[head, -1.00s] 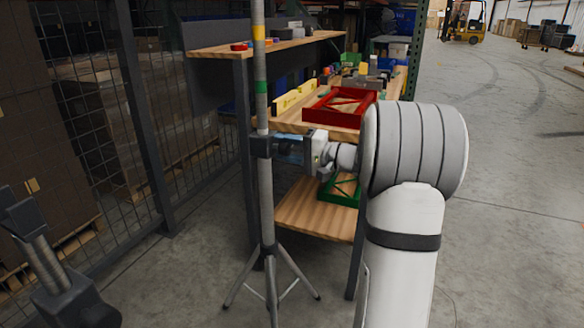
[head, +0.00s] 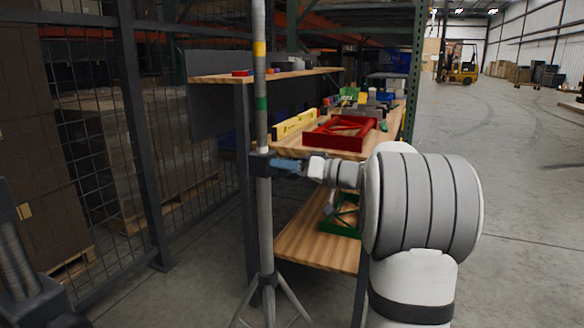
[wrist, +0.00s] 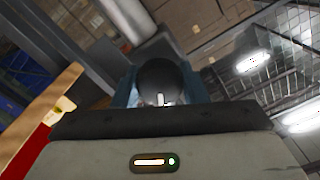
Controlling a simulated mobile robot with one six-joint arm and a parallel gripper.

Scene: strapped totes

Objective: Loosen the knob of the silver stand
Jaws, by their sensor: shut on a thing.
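The silver stand (head: 265,210) is upright in the head view, a grey pole with yellow and green bands on tripod legs. A dark collar (head: 259,163) sits on the pole at mid height. My gripper (head: 284,165) reaches it from the right, with bluish fingers at the collar's right side. In the wrist view a round dark knob (wrist: 160,82) lies between the blue fingers of my gripper (wrist: 160,98), which are shut on it. The pole (wrist: 128,18) runs up behind the knob. In the head view the knob is hidden by the fingers.
A workbench (head: 310,250) stands right behind the stand. It holds a red tray (head: 340,132), a yellow level (head: 295,124) and a green crate (head: 343,222) on its lower shelf. A mesh fence (head: 85,150) is at the left. Open floor (head: 520,200) lies to the right.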

